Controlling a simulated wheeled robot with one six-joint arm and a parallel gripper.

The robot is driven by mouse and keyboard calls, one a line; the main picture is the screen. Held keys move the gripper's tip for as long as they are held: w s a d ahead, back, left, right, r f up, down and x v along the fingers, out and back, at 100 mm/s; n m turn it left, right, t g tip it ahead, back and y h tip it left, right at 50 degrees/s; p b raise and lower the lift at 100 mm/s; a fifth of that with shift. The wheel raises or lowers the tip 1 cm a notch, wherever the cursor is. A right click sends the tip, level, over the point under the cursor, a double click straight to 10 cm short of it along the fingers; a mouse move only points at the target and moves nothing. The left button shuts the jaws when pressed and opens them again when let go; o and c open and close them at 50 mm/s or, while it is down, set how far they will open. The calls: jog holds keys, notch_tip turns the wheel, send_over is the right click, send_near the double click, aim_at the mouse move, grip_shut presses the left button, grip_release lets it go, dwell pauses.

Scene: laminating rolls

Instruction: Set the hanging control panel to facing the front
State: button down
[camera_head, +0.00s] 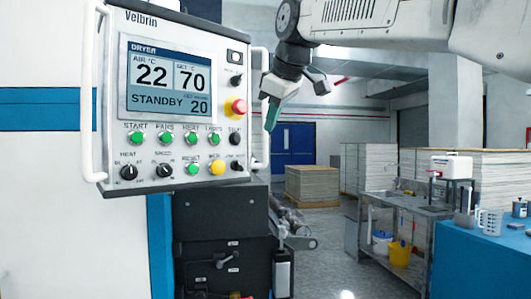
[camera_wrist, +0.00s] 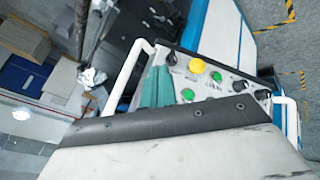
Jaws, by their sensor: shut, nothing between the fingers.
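The hanging control panel (camera_head: 178,122) is a white box at the upper left of the head view, its face with a screen, buttons and knobs turned mostly toward that camera. It has a white left handle (camera_head: 88,100) and a white right handle (camera_head: 263,85). My gripper (camera_head: 271,116) is shut, with teal fingers pointing down, at the panel's right side by the right handle. In the wrist view the teal fingers (camera_wrist: 156,88) lie between a white handle and the panel face (camera_wrist: 215,85). I cannot tell whether they touch the handle.
A dark machine base (camera_head: 222,235) stands below the panel, and a white and blue machine wall (camera_head: 45,170) is at the left. A steel sink bench (camera_head: 400,205) and a blue counter (camera_head: 480,250) are at the right. Stacked boards (camera_head: 312,185) stand behind. Grey floor lies between.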

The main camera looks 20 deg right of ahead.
aim_at(263, 164)
jog(key=x, duration=0.3)
jog(key=d+x, duration=0.1)
jog(key=x, duration=0.3)
jog(key=w+x, duration=0.1)
jog(key=x, duration=0.3)
jog(key=shift+w+d+r, duration=0.15)
jog(key=shift+d+r, duration=0.1)
jog(key=shift+d, duration=0.15)
jog(key=shift+w+d, duration=0.4)
jog(key=shift+w, duration=0.25)
jog(key=shift+w, duration=0.1)
